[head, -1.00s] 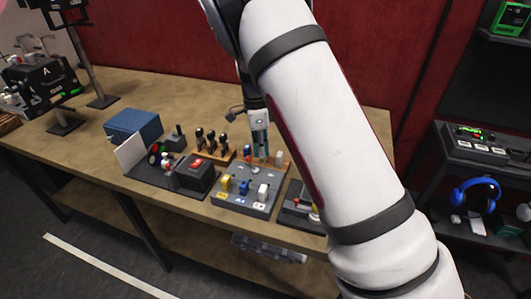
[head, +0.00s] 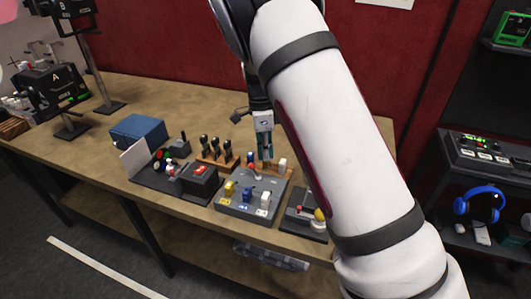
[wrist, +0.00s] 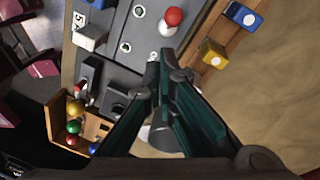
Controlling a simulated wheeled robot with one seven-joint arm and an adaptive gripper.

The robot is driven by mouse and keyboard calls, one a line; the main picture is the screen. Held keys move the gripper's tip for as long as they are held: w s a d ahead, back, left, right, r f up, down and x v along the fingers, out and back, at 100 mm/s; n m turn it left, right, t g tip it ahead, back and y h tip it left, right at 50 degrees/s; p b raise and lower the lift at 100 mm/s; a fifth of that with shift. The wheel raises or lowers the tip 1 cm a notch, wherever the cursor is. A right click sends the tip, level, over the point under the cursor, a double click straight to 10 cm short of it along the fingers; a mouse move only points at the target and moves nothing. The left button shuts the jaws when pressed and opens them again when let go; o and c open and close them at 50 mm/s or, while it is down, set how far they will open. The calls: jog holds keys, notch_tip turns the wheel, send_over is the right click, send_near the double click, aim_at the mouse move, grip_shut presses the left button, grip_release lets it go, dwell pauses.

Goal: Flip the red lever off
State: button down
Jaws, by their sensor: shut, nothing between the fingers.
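In the wrist view, a red-capped white piece (wrist: 171,20) stands on a grey panel (wrist: 130,72), just ahead of my fingertips and apart from them. It looks like the red lever, but its tilt is hard to judge. In the head view, the grey control panel (head: 233,208) sits on the workbench, with yellow, blue and white levers along its front. My gripper (head: 266,158) points down over the panel's back edge. It is shut and empty, and its closed tips also show in the wrist view (wrist: 160,60).
A wooden rail with a blue block (wrist: 243,14) and a yellow block (wrist: 213,53) lies close to my fingers. Left of the panel are a black box with a red switch (head: 200,172) and several black-knobbed levers (head: 216,147). Bare bench (head: 90,150) lies farther left.

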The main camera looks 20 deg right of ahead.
notch_tip(320, 180, up, 12)
jog(key=w, duration=0.2)
jog(key=shift+a, duration=0.2)
jog(key=shift+f, duration=0.1)
jog(key=s+d+r+n+t+y, duration=0.25)
jog(key=s+r+n, duration=0.75)
jog(key=s, duration=0.5)
jog(key=s+n+t+h, duration=0.2)
jog(key=s+n+t, duration=0.2)
jog(key=s+n, duration=0.6)
jog(key=s, duration=0.8)
jog(key=shift+t, duration=0.35)
